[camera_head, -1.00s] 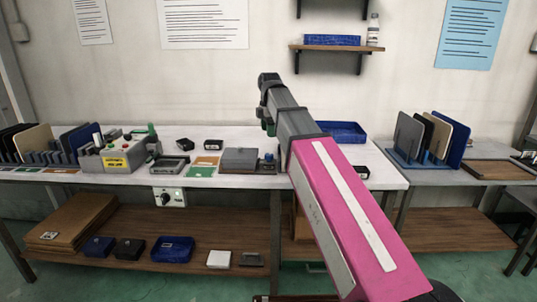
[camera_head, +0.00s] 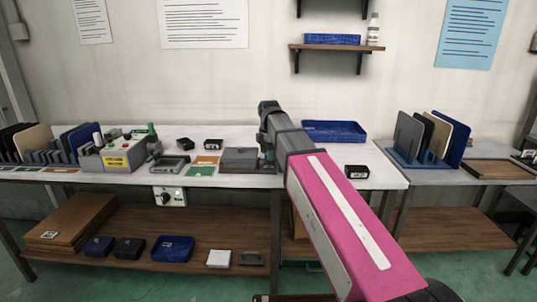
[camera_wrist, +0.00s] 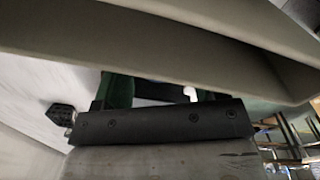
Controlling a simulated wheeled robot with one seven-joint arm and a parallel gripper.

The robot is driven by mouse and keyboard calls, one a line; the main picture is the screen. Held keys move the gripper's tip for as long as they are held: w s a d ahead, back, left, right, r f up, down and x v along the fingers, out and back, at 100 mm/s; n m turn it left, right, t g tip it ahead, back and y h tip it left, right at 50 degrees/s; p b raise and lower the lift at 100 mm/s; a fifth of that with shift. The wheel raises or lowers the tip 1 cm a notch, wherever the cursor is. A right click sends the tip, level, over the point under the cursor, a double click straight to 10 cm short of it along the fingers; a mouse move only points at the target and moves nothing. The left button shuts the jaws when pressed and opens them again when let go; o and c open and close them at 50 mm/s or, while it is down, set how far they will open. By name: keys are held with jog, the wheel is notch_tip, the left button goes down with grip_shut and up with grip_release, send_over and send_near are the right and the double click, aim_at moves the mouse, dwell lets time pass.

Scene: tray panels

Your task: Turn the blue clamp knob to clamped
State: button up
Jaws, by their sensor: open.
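My gripper (camera_head: 267,156) points down at the right end of a grey flat box (camera_head: 239,158) near the table's front edge. It covers the spot where a small fixture with a bluish top stood, so the blue clamp knob is hidden in the head view. In the wrist view my gripper (camera_wrist: 160,92) has its dark green fingers apart. A dark patch and a small white piece (camera_wrist: 191,94) show between them; I cannot tell whether the dark patch is the knob or whether the fingers touch it.
A grey machine with a yellow label (camera_head: 116,161) and upright panels stand at the left. A blue tray (camera_head: 335,131) lies behind my arm, and a small black box (camera_head: 356,171) to its right. A control box with a dial (camera_head: 169,196) hangs under the table edge.

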jog(key=shift+f, duration=0.25)
jog(key=c, duration=0.9)
jog(key=m, duration=0.5)
jog(key=shift+m, duration=0.4)
jog(key=shift+w+m, duration=0.1)
jog(key=shift+m, duration=2.1)
